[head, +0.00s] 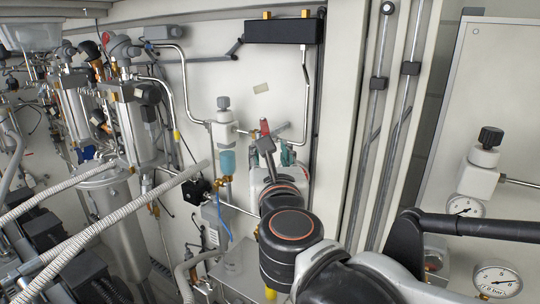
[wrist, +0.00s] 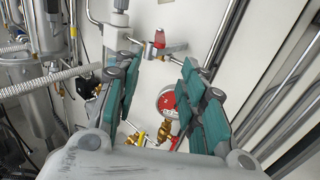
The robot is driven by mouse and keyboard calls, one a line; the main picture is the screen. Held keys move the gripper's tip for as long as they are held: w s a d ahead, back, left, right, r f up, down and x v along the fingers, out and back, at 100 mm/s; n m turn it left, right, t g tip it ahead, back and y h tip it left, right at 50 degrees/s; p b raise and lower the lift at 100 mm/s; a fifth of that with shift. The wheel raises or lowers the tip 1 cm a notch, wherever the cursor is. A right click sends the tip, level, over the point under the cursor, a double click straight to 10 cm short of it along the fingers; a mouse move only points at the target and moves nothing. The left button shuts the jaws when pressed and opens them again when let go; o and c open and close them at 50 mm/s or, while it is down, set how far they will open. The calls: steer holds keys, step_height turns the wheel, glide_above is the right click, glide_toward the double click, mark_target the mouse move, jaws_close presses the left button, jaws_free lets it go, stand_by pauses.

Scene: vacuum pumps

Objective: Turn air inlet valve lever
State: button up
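My gripper (wrist: 158,64) is open in the wrist view, its two teal-padded fingers apart with nothing held. Between and beyond the fingertips, a small red-topped fitting (wrist: 159,39) sits on a short metal pipe. I cannot tell for sure which part is the air inlet valve lever. In the head view, the red-topped fitting (head: 265,126) shows just above my arm's end. My arm hides most of the gripper and the gauge there.
Pumps and ribbed hoses (head: 95,196) crowd the left. Vertical rails (head: 378,110) and a panel with gauges (head: 498,280) stand at the right. The pale wall lies close behind the fittings.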

steer(key=c, duration=0.4)
steer(key=shift+w+n, duration=0.3)
steer(key=shift+w, duration=0.05)
jaws_close()
steer(key=n+y, duration=0.5)
steer(key=n, duration=0.4)
glide_toward(264, 128)
steer(key=a+r, duration=0.1)
steer(key=w+d+n+g+y+b, duration=0.2)
steer(key=d+n+g+y, duration=0.45)
steer(key=d+n, duration=0.75)
steer(key=w+a+n+p, duration=0.2)
steer(key=w+a, duration=0.4)
steer(key=a, duration=0.5)
steer(key=shift+w+f+n+y, duration=0.25)
steer(key=shift+n+y, duration=0.2)
steer(key=shift+n, duration=0.25)
